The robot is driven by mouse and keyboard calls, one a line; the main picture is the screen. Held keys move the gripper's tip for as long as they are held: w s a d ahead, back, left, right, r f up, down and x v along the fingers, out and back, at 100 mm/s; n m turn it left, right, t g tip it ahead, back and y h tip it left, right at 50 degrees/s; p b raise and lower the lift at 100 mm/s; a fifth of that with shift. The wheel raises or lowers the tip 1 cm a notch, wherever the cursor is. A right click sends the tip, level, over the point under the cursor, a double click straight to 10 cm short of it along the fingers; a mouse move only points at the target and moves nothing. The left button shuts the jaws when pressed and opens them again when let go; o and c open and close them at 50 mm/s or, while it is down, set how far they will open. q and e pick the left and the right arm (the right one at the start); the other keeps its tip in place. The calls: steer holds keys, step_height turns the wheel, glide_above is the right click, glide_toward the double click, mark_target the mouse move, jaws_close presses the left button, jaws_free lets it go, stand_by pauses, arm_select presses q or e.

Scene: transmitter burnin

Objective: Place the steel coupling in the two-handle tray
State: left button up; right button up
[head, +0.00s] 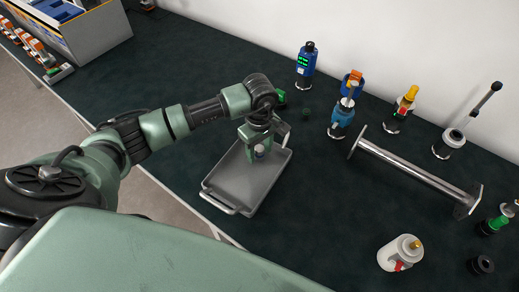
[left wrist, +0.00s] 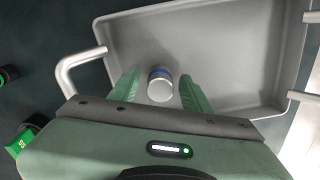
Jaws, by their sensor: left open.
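The grey two-handle tray (head: 240,188) lies on the dark table in the head view, with a looped handle at its near end. It also fills the upper part of the left wrist view (left wrist: 225,60). A short silver cylinder with a blue band, which looks like the steel coupling (left wrist: 160,88), is inside the tray outline. My left gripper (head: 258,154) is over the tray, open, with one green finger on each side of the coupling. Gaps show between both fingers and it in the left wrist view. Whether it rests on the tray floor is hard to tell. My right gripper is out of view.
A long metal piece with end flanges (head: 415,174) lies to the right of the tray. A white canister (head: 399,254) stands near the front right. Several blue, orange and green fittings, including a blue device (head: 305,62), stand along the wall. Dark table is clear just right of the tray.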

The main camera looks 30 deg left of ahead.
mark_target(259, 148)
arm_select(q)
steer(key=shift+r+b, duration=0.4)
steer(key=shift+r, duration=0.15)
step_height(259, 148, up, 10)
steer(key=shift+f+b, duration=0.15)
steer(key=shift+b, duration=1.05)
steer(key=shift+r, duration=0.7)
